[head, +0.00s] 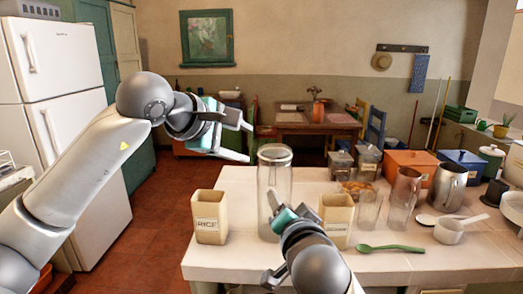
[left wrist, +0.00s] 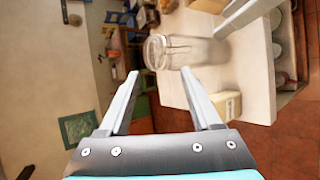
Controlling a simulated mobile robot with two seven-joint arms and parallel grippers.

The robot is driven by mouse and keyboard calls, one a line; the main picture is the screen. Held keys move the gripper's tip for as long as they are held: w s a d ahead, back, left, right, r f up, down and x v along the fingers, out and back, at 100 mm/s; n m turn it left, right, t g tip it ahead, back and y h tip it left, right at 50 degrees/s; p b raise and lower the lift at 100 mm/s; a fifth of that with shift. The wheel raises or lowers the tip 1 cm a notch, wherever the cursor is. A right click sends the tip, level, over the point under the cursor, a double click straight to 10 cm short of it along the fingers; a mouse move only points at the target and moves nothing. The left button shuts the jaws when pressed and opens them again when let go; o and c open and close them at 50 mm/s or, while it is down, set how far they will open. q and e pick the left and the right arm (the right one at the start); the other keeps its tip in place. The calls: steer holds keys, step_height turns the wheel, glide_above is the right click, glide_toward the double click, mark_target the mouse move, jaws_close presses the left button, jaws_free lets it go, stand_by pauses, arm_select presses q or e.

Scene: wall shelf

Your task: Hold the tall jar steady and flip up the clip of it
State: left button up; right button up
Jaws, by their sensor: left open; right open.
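The tall jar (head: 275,172) is clear glass and stands upright on the white counter. Its clip is too small to make out. My left gripper (head: 248,142) is open and empty, just left of the jar's top and apart from it. In the left wrist view the jar (left wrist: 195,52) lies sideways in the picture, its top end beyond the gap between my open left fingers (left wrist: 160,72). My right gripper (head: 274,204) is open, low at the jar's front, overlapping its lower body; contact cannot be told. A pale bar beside the jar in the wrist view looks like my right gripper.
A rice box (head: 211,222) stands left of the jar, and a similar box (head: 336,212) stands close on its right. A drinking glass (head: 369,210), a glass pitcher (head: 403,195), a green spoon (head: 390,248) and a white pan (head: 450,231) are farther right.

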mark_target(276, 157)
arm_select(q)
steer(key=x, duration=1.2)
steer(key=shift+w+d+f, duration=0.1)
steer(key=shift+w+d, duration=0.05)
steer(key=shift+d, duration=0.05)
jaws_close()
steer(key=shift+f, duration=0.1)
stand_by(0.9)
